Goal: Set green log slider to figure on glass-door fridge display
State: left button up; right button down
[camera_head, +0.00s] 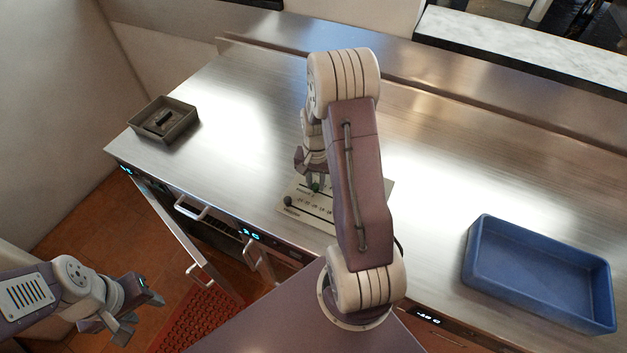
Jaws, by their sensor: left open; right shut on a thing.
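A pale log board (379,205) with printed scale marks lies on the steel counter near its front edge, partly hidden by my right arm. A green slider knob (316,187) shows on it. My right gripper (315,183) points down over the board and is shut on the green slider; the exact setting is too small to read. A lit display (249,234) on the front below the counter seems to read 3 °C; I cannot tell for sure that it belongs to the glass-door fridge. My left gripper (137,309) is open and empty, low at the left, away from the board.
A dark knob (288,201) sits at the board's left end. A grey tray (165,121) holding a dark object is at the counter's left; a blue bin (540,274) is at the right. A door stands open below the counter. Other displays show at left and right (429,318).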

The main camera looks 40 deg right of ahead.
aim_at(316, 185)
jog(key=c, duration=1.2)
grip_release()
jog(key=shift+c, duration=0.2)
notch_tip(316, 185, up, 9)
jog(key=shift+b, duration=0.35)
